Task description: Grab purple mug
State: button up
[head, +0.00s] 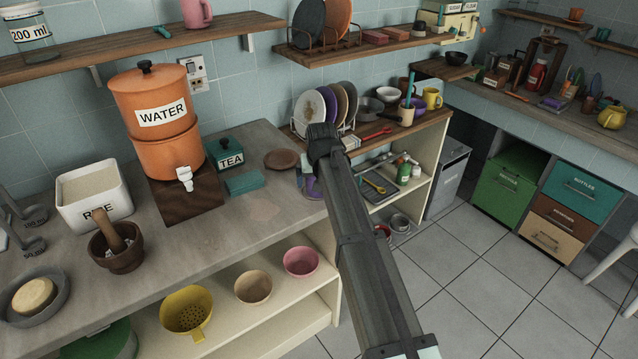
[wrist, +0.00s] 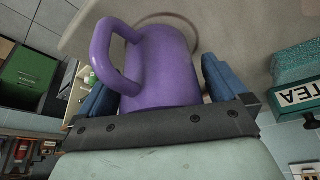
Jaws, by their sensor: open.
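The purple mug (wrist: 165,65) fills the middle of the wrist view, with its handle toward the left. My gripper (wrist: 156,88) is open, with one blue finger on each side of the mug. I cannot tell whether either finger touches it. In the head view, the mug (head: 314,189) is a small purple patch near the right end of the near counter, mostly hidden by my gripper (head: 307,178) and arm.
A teal TEA box (head: 230,158) and a brown dish (head: 281,159) are close by on the counter (head: 250,215). The orange WATER dispenser (head: 160,120) stands farther left. A rack of plates (head: 315,110) stands behind my gripper. The counter's front edge is near.

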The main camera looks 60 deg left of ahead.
jog(key=c, duration=1.2)
jog(key=shift+r, duration=0.25)
jog(key=shift+c, duration=0.2)
